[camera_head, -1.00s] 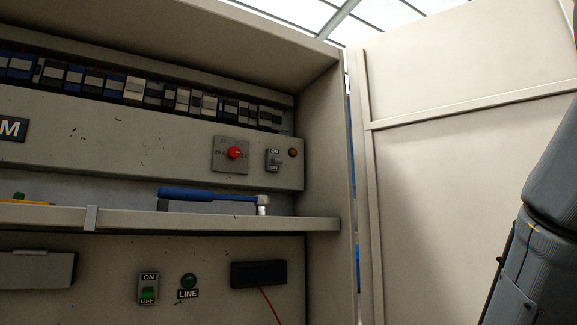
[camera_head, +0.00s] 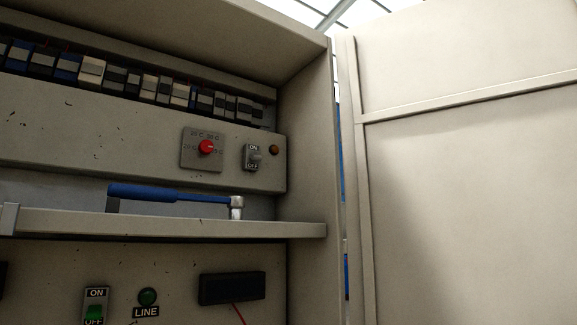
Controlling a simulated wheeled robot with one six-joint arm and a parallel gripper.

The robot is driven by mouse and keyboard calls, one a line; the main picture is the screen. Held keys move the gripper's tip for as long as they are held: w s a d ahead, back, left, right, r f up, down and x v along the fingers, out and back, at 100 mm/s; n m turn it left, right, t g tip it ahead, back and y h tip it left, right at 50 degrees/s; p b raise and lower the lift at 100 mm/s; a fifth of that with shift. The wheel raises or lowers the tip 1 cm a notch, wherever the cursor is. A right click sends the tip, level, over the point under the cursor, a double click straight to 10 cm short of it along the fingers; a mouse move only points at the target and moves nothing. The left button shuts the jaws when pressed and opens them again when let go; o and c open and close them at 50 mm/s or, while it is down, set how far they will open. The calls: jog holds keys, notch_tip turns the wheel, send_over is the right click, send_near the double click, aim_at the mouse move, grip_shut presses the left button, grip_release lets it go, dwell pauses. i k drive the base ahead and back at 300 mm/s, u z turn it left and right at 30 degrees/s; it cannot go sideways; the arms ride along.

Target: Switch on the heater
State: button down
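A toggle switch (camera_head: 253,157) with ON above and OFF below sits at the right end of the upper panel; which way its lever points is too small to tell. An amber lamp (camera_head: 274,150) is just right of it and looks unlit. Left of the switch is a red knob (camera_head: 206,147) on a grey plate with temperature marks. Lower down, a green rocker switch (camera_head: 95,312) marked ON and OFF is cut by the bottom edge, beside a dark green lamp (camera_head: 147,296) labelled LINE. No label naming the heater is readable. My gripper is not in view.
A blue-handled tool (camera_head: 175,193) lies on the shelf (camera_head: 170,225) below the upper panel. A row of breakers (camera_head: 130,80) runs above. A black box (camera_head: 232,288) with a red wire is at lower right. The cabinet's side wall and a pale door panel (camera_head: 465,200) stand to the right.

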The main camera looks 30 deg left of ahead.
aim_at(254, 157)
jog(key=k, duration=0.7)
jog(key=u, duration=0.95)
jog(key=i, duration=0.5)
